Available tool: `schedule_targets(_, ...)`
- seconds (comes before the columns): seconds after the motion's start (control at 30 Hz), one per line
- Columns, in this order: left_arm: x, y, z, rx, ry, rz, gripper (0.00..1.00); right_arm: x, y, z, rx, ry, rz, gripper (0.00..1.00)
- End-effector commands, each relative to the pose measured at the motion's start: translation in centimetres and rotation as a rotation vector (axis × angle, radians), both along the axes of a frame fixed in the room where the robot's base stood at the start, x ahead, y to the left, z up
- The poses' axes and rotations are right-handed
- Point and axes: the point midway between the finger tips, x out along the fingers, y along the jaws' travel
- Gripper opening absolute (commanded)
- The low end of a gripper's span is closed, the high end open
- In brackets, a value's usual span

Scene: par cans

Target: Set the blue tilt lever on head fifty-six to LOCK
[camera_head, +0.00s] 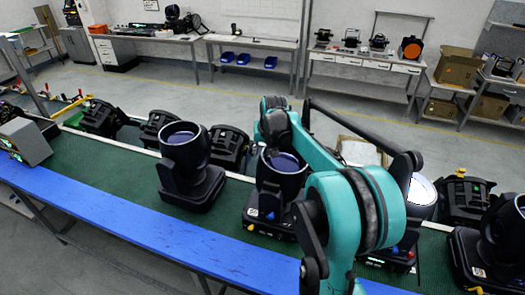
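Several black moving-head lights stand on the green-topped bench (110,175). One head (280,182) stands upright in the middle, its lens tipped up, with a small blue part (270,216) low on its front. Another head (418,198) to the right is partly covered by my teal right arm; a small blue part (396,250) shows near its base. Number labels are too small to read, so I cannot tell which is head fifty-six. My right gripper (274,140) is at the middle head's top; its fingers are not clear. My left gripper is out of view.
A head (185,150) stands left of the middle one, and another (502,235) at the right edge. Open black cases (228,148) line the back of the bench. A blue strip (130,225) runs along the front edge. A grey box (25,140) sits at the left end.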

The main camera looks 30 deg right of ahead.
Motion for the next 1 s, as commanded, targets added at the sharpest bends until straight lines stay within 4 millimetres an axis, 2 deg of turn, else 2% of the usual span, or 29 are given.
schedule_targets(0.03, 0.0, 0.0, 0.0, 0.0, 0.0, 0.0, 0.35, 0.0, 0.0, 0.0, 0.0, 0.0, 0.0, 0.29)
schedule_targets(0.13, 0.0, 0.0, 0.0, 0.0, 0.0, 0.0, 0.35, 0.0, 0.0, 0.0, 0.0, 0.0, 0.0, 0.02)
schedule_targets(0.17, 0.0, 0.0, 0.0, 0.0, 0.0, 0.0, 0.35, 0.0, 0.0, 0.0, 0.0, 0.0, 0.0, 0.0)
schedule_targets(0.37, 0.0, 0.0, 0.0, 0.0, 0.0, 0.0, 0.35, 0.0, 0.0, 0.0, 0.0, 0.0, 0.0, 0.0)
schedule_targets(0.57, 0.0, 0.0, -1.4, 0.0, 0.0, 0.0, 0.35, 1.3, 1.2, -1.3, 0.002, -0.001, 0.003, 0.0)
schedule_targets(0.8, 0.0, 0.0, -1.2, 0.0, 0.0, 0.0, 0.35, 1.5, 1.4, -1.1, 0.004, -0.001, 0.002, 0.0)
schedule_targets(0.9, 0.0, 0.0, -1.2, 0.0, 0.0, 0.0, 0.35, 1.4, 1.4, -1.1, 0.004, -0.001, 0.002, 0.29)
schedule_targets(1.0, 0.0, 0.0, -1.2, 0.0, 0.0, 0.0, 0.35, 1.4, 1.3, -1.1, 0.003, 0.0, 0.001, 0.29)
